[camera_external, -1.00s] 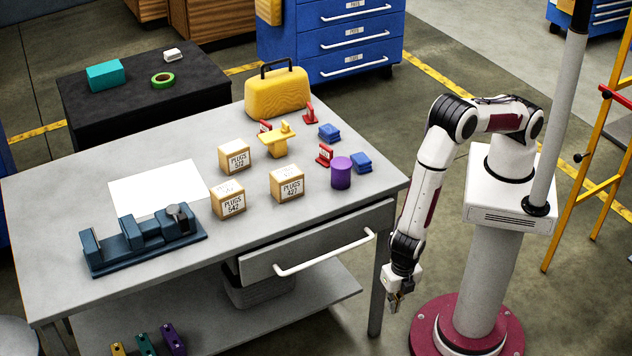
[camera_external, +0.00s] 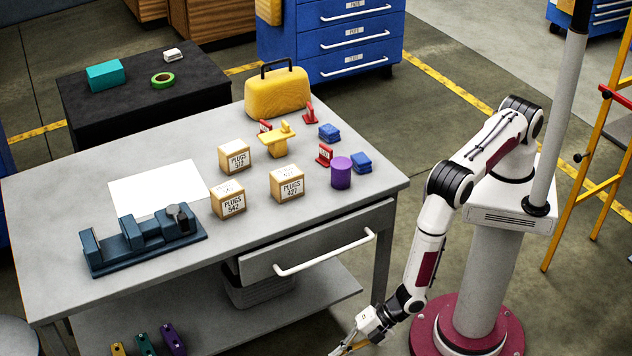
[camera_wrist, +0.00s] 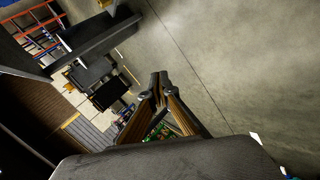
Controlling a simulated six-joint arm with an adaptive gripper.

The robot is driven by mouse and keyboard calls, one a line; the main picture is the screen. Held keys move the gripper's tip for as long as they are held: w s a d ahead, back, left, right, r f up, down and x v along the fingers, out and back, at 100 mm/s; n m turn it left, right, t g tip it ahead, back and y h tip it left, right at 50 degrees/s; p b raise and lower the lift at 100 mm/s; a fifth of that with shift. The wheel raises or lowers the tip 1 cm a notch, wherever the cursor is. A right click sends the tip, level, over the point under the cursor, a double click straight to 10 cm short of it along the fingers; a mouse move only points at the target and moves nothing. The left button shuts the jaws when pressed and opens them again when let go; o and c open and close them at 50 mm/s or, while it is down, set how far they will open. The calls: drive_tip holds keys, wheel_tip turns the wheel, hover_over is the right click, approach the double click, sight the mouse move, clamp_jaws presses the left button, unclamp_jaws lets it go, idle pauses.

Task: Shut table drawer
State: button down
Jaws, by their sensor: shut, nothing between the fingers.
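The grey table drawer (camera_external: 310,251) stands partly pulled out from under the right part of the table (camera_external: 60,220). Its white bar handle (camera_external: 322,257) runs along the front. My gripper (camera_external: 345,348) is low in front of the table, below and to the right of the handle, apart from the drawer. It is partly cut off by the bottom edge of the external view. In the wrist view my gripper (camera_wrist: 159,82) has its fingers together and holds nothing. I cannot make out the drawer in the wrist view.
On the tabletop are wooden plug boxes (camera_external: 287,185), a purple cylinder (camera_external: 341,173), a blue vise (camera_external: 145,240) and a yellow case (camera_external: 277,94). A lower shelf (camera_external: 200,322) carries a grey bin (camera_external: 258,289).

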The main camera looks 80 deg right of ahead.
sight(270, 264)
drive_tip(key=w+d+r+m+t+h, duration=0.1)
drive_tip(key=w+d+r+t+h, duration=0.1)
drive_tip(key=w+d+r+t, duration=0.2)
drive_tip(key=w+d+r+m+t+h, duration=0.2)
drive_tip(key=w+d+r+t, duration=0.3)
drive_tip(key=r, duration=0.6)
drive_tip(key=shift+w+t+h, duration=0.3)
drive_tip(key=shift+w+h, duration=0.3)
drive_tip(key=shift+h, duration=0.1)
drive_tip(key=shift+w, duration=0.15)
drive_tip(key=shift+w+d, duration=0.45)
drive_tip(key=shift+w, duration=1.65)
drive_tip(key=shift+w+d, duration=0.5)
drive_tip(key=shift+w, duration=1.55)
drive_tip(key=shift+w+d, duration=0.45)
drive_tip(key=shift+w, duration=1.65)
drive_tip(key=shift+w+d, duration=1.8)
